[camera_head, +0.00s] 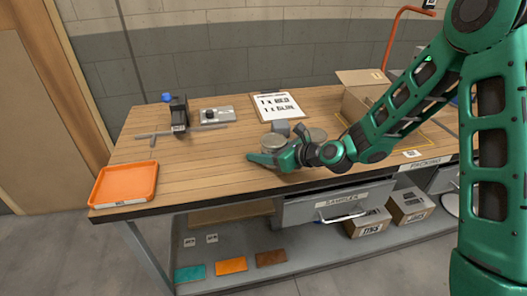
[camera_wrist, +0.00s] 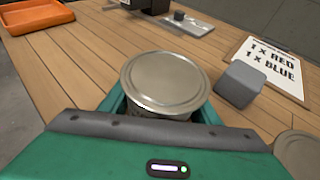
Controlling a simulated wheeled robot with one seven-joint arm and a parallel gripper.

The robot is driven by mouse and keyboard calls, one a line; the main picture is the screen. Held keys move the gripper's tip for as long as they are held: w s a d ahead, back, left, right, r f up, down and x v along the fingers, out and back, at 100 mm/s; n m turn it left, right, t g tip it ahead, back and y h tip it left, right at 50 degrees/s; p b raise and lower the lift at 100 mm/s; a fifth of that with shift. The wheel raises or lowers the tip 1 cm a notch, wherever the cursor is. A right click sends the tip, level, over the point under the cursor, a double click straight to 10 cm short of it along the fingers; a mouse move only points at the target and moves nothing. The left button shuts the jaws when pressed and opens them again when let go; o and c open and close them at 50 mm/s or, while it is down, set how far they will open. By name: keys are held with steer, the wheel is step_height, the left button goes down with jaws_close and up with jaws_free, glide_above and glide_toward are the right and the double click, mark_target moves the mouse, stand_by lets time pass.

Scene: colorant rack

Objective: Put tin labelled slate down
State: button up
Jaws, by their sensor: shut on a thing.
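A round tin with a plain metal lid (camera_head: 273,143) is between the fingers of my gripper (camera_head: 268,157) near the middle of the workbench. The wrist view shows its lid (camera_wrist: 165,80) close up, with the green gripper (camera_wrist: 162,112) shut around its body. The label on its side is hidden, so I cannot read a colour name. I cannot tell whether its base touches the bench. A second tin (camera_head: 317,134) stands just right of it, and part of its lid also shows in the wrist view (camera_wrist: 299,154).
A grey block (camera_wrist: 240,83) stands right of the held tin. Behind are a clipboard (camera_head: 278,105) reading 1 x red, 1 x blue and a small metal plate (camera_head: 217,115). An orange tray (camera_head: 125,184) lies far left, an open carton (camera_head: 362,92) right. The wooden bench (camera_head: 205,160) is clear left of my gripper.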

mark_target(273, 151)
steer(key=shift+f, duration=0.1)
steer(key=o, duration=1.1)
steer(key=shift+d+r, duration=0.15)
steer(key=shift+r, duration=0.05)
steer(key=v, duration=1.1)
steer(key=shift+s+d, duration=0.25)
steer(key=shift+s, duration=0.05)
